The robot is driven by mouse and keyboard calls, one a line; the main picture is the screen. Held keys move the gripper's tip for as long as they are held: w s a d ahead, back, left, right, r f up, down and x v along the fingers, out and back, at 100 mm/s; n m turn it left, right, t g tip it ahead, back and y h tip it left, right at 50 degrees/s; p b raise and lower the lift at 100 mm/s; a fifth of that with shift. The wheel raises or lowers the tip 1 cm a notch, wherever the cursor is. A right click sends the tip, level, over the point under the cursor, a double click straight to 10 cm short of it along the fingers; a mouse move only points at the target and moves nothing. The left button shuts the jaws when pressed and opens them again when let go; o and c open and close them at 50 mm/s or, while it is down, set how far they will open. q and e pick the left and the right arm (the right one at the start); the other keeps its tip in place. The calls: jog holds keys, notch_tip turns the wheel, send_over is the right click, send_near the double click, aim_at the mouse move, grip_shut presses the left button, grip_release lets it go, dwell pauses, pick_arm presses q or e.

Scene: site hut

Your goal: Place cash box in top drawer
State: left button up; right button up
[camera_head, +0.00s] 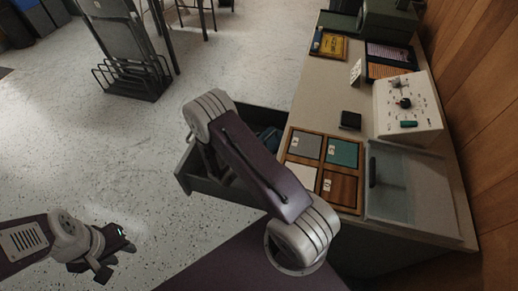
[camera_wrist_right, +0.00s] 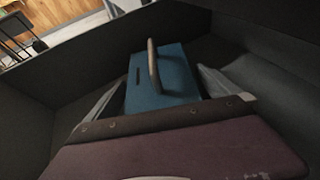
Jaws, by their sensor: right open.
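The cash box is blue with a grey handle (camera_wrist_right: 153,68) standing up from its lid. In the right wrist view the cash box (camera_wrist_right: 178,73) sits inside the dark walls of the pulled-out drawer (camera_wrist_right: 98,58). My right gripper (camera_wrist_right: 163,84) is open, with one grey finger on each side of the box. My left gripper (camera_head: 118,258) is open and empty, low at the left above the floor.
The counter (camera_head: 322,98) beside the drawer carries tiles (camera_head: 341,152), a clear-lidded tray (camera_head: 392,205), a white control box (camera_head: 407,108) and a small black item (camera_head: 350,120). A chair (camera_head: 115,50) stands at the back left. The speckled floor left of the drawer is free.

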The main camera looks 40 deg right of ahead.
jog(key=p+v, duration=0.2)
jog(key=v, duration=0.8)
jog(key=shift+s+a+r, duration=0.1)
jog(key=shift+a+r, duration=0.05)
jog(key=shift+a, duration=0.2)
